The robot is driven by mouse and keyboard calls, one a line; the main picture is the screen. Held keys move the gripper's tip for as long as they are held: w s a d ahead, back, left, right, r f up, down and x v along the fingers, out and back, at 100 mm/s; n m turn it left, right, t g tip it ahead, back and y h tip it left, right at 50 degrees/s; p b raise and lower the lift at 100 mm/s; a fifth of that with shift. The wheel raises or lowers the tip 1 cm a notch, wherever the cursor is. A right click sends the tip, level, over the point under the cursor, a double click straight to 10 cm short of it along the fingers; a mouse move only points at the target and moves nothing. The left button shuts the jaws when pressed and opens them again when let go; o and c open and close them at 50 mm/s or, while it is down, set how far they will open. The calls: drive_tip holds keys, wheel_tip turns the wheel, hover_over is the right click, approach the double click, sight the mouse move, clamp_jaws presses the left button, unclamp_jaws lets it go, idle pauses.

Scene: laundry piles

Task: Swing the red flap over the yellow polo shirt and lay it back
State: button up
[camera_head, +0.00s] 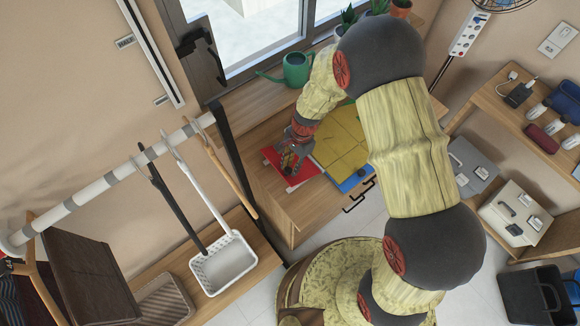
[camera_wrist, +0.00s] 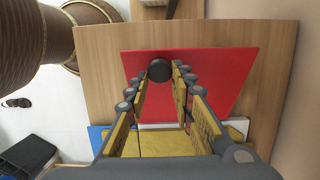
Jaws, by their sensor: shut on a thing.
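The red flap (camera_head: 276,156) lies out to the left of the yellow cloth in the head view, apparently flat on the wooden top. It fills the middle of the wrist view (camera_wrist: 225,80). A dark round knob (camera_wrist: 159,70) sits near its far edge. My gripper (camera_wrist: 160,76) is shut on this knob, with one finger on each side; it also shows over the flap in the head view (camera_head: 290,158). The yellow polo shirt (camera_head: 340,138) lies folded beside the flap, partly hidden by my arm. Its yellow (camera_wrist: 165,143) shows between my fingers in the wrist view.
A blue panel (camera_head: 354,181) edges the yellow cloth. The wooden cabinet top (camera_wrist: 100,45) has bare room around the flap. A green watering can (camera_head: 296,68) stands by the window. A rail with hangers and a white basket (camera_head: 223,263) are at the left.

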sight(285, 173)
drive_tip(key=shift+s+a+f, duration=0.3)
drive_tip(key=shift+a+f, duration=0.05)
drive_tip(key=shift+f, duration=0.05)
drive_tip(key=shift+s+a+f+t+h+p, duration=0.15)
drive_tip(key=shift+s+a+f+p, duration=0.1)
drive_tip(key=shift+f, duration=0.25)
drive_tip(key=shift+s+a+f+t+h+p, duration=0.1)
drive_tip(key=shift+s+a+f, duration=0.15)
drive_tip(key=shift+f, duration=0.3)
drive_tip(key=shift+s+a+f+t+h+p, duration=0.15)
drive_tip(key=shift+a+f+p, duration=0.1)
drive_tip(key=shift+f, duration=0.4)
drive_tip(key=shift+t+h, duration=0.3)
drive_tip(key=shift+h, duration=0.2)
drive_tip(key=shift+s+a+f+p, duration=0.15)
drive_tip(key=shift+f+p, duration=0.15)
drive_tip(key=shift+f, duration=0.35)
drive_tip(key=shift+s+a+f+p, duration=0.15)
drive_tip(key=shift+f+p, duration=0.2)
drive_tip(key=shift+f, duration=0.3)
drive_tip(key=shift+s+a+f+p, duration=0.15)
drive_tip(key=shift+f+p, duration=0.15)
drive_tip(key=shift+f, duration=0.35)
drive_tip(key=shift+c, duration=0.2)
drive_tip(key=o, duration=0.7)
drive_tip(key=shift+f, duration=0.15)
drive_tip(key=shift+c, duration=0.2)
drive_tip(key=shift+o, duration=0.4)
